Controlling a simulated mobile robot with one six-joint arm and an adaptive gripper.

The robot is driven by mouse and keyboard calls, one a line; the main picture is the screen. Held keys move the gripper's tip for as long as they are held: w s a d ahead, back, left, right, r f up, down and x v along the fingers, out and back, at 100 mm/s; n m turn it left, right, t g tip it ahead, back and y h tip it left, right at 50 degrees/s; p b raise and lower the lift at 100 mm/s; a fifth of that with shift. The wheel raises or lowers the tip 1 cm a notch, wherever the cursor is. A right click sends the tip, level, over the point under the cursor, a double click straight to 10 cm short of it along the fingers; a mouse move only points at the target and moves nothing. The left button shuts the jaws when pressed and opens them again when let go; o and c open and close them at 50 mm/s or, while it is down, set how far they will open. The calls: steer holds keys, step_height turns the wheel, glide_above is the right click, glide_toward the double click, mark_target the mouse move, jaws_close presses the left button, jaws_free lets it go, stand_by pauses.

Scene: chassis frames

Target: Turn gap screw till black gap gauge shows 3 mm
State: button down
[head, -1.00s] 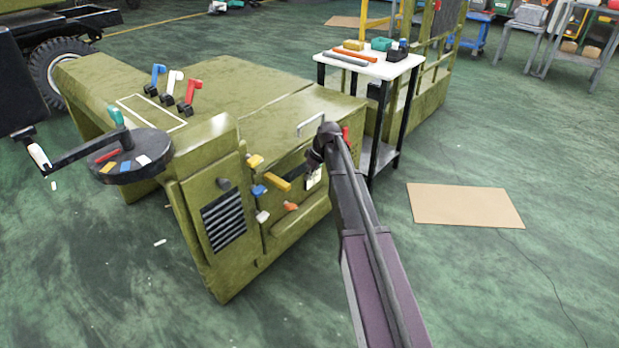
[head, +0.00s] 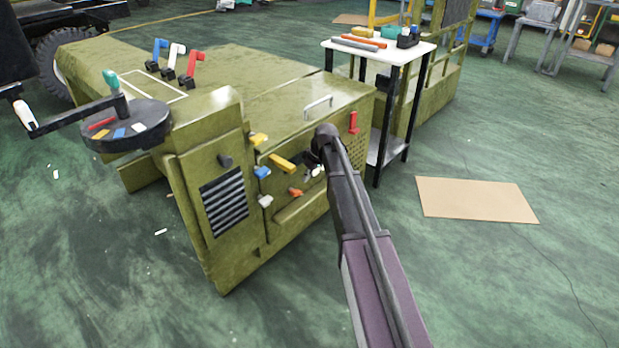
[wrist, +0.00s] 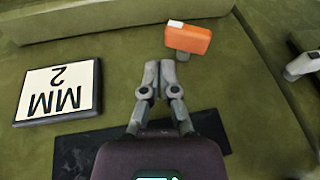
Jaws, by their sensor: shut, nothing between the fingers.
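In the wrist view my gripper (wrist: 158,75) is shut and empty, with its fingertips together in front of the olive panel. A black-edged plate with a white face (wrist: 58,90) reads MM and 2, upside down, to the left of the fingers; it appears to be the gap gauge. An orange block-shaped knob (wrist: 188,38) with a white tip is just beyond the fingertips, apart from them as far as I can tell. An orange knob (head: 295,192) also shows low on the chassis panel in the head view. My arm hides the fingertips there. I cannot tell which part is the gap screw.
A black plate (wrist: 75,155) lies below the gauge, partly behind my gripper. A grey-white handle (wrist: 302,66) is at the right. In the head view, yellow (head: 283,162), blue (head: 262,172) and white (head: 265,200) knobs and a red handle (head: 353,122) are nearby.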

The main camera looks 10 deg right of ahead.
mark_target(302, 192)
steer(key=shift+s+a+f+b, duration=0.2)
steer(key=shift+a+f+b, duration=0.05)
steer(key=shift+f+b, duration=0.25)
steer(key=shift+s+a+f+b, duration=0.2)
steer(key=shift+f+b, duration=0.15)
steer(key=shift+f, duration=0.2)
steer(key=shift+s+a+f+b, duration=0.15)
steer(key=shift+a+f+b, duration=0.1)
steer(key=shift+f+b, duration=0.25)
steer(key=shift+f, duration=0.2)
steer(key=shift+a+f+b, duration=0.1)
steer(key=shift+f+b, duration=0.3)
steer(key=shift+b, duration=0.15)
steer(key=shift+w+f+b, duration=0.1)
steer(key=shift+f+b, duration=0.2)
steer(key=shift+f, duration=0.05)
steer(key=shift+d, duration=0.25)
